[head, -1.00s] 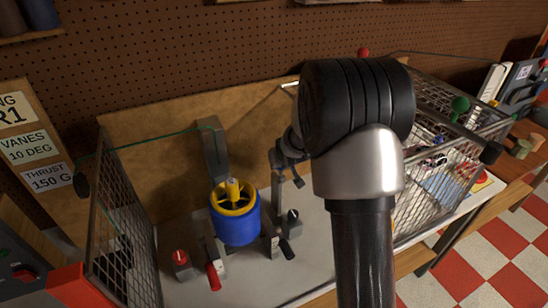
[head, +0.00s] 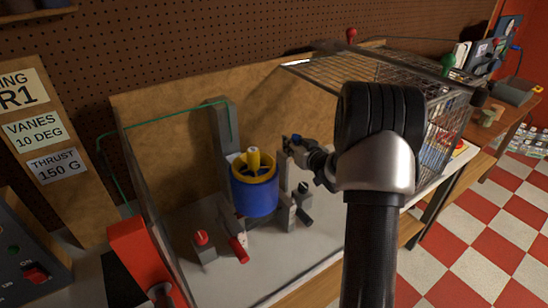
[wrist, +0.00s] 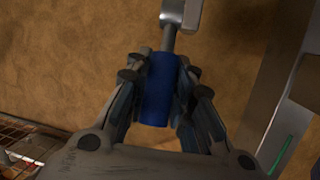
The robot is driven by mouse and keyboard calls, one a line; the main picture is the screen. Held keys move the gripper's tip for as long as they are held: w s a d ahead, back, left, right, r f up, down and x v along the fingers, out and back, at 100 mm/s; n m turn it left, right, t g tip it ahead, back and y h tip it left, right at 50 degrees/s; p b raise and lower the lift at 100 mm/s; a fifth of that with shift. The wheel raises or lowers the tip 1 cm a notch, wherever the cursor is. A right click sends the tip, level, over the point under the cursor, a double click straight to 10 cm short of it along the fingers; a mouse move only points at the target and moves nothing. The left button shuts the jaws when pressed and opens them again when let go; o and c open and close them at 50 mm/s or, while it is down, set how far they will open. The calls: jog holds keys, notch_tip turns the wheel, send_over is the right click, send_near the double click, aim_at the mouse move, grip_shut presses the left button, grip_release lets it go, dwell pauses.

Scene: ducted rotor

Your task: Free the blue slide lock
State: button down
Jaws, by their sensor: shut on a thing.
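The blue slide lock (wrist: 158,92) is a blue cylindrical grip on a short metal rod that runs into a grey metal block (wrist: 182,12) at the top of the wrist view. My gripper (wrist: 158,88) is shut on the blue grip, with fingers on both sides of it. In the head view my gripper (head: 293,145) is at the upper right of the blue ducted rotor (head: 255,196), beside a thin grey upright (head: 283,172). The lock is mostly hidden there by the fingers. The rotor has a yellow rim and hub and stands upright.
A red-handled clamp (head: 238,249), a red-knobbed block (head: 203,245) and a black-knobbed block (head: 304,196) stand around the rotor. A grey column (head: 220,130) is behind it. A wire mesh cage (head: 400,75) is at right. The bench (head: 275,262) is clear in front.

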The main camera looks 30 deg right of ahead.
jog(key=shift+s+f+t+b, duration=0.3)
jog(key=shift+f+b, duration=0.1)
jog(key=shift+b, duration=0.45)
jog(key=shift+s+r+t+b, duration=0.15)
jog(key=shift+t+b, duration=0.15)
jog(key=shift+b, duration=0.2)
jog(key=c, duration=1.4)
grip_release()
jog(key=shift+o, duration=0.2)
jog(key=shift+s, duration=0.1)
jog(key=s+a+r, duration=0.1)
jog(key=s, duration=1)
jog(key=shift+s+a+r, duration=0.2)
jog(key=shift+s+r, duration=0.15)
